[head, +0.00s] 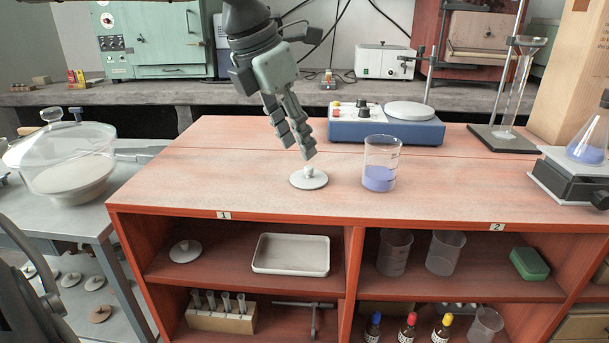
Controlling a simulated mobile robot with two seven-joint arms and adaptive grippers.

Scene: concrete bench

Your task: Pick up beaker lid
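A white round beaker lid (318,183) with a small knob lies flat on the red bench top, left of a glass beaker (381,163) holding purple liquid. The beaker stands upright and uncovered. My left gripper (298,150) points down just above the lid. Its two fingers are apart with a gap between the tips and nothing visible between them. One fingertip is very near the lid's knob; I cannot tell whether it touches. My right gripper is not in view.
A blue stirrer with a white plate (385,131) stands behind the beaker. Another lid (185,251) and a white tray (291,254) are on the shelf below. The bench's left part is clear.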

